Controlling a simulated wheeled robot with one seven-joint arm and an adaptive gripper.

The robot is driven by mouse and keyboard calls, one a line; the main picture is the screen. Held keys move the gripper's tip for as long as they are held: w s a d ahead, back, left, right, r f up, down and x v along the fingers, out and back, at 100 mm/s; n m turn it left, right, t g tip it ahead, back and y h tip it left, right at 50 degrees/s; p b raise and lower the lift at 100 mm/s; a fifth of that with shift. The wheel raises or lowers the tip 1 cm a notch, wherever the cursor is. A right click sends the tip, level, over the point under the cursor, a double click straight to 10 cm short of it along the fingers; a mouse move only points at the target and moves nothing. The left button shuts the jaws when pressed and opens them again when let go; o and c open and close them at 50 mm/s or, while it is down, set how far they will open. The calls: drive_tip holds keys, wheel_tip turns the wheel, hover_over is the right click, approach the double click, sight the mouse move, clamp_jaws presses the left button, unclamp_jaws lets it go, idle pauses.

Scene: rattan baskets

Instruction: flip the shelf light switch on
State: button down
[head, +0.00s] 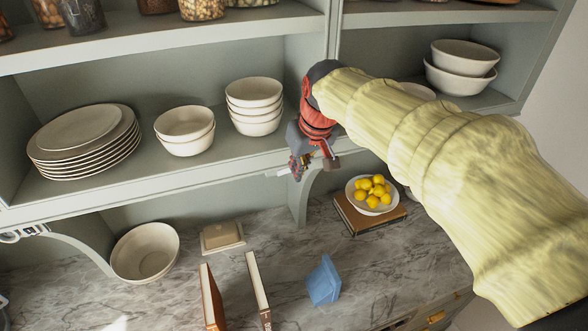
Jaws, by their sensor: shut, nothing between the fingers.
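My gripper (298,172) is shut and empty at the front edge of the middle shelf, near the top of the bracket between the two bays. A small pale piece (280,173) shows at the shelf edge just left of the fingertips. I cannot tell whether it is the light switch or whether the fingers touch it. No switch can be made out clearly, and my gripper and arm hide part of the shelf edge. The shelf (150,188) is grey-green and holds dishes.
Stacked plates (85,140) and bowls (254,105) stand on the shelf close to my gripper. Below, the marble counter (190,275) holds a large bowl (145,252), upright books (258,288), a blue object (322,281), and a bowl of lemons (352,190) on a book.

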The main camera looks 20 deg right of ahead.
sight(285, 171)
drive_tip(key=w+f+p, duration=0.3)
drive_tip(key=w+f, duration=0.4)
drive_tip(key=f, duration=0.1)
drive_tip(key=shift+a, duration=0.45)
drive_tip(key=shift+w, duration=0.1)
drive_tip(key=shift+w+a+b, duration=0.25)
drive_tip(key=shift+w+b, duration=0.15)
drive_tip(key=shift+b, duration=0.05)
drive_tip(key=shift+d, duration=0.15)
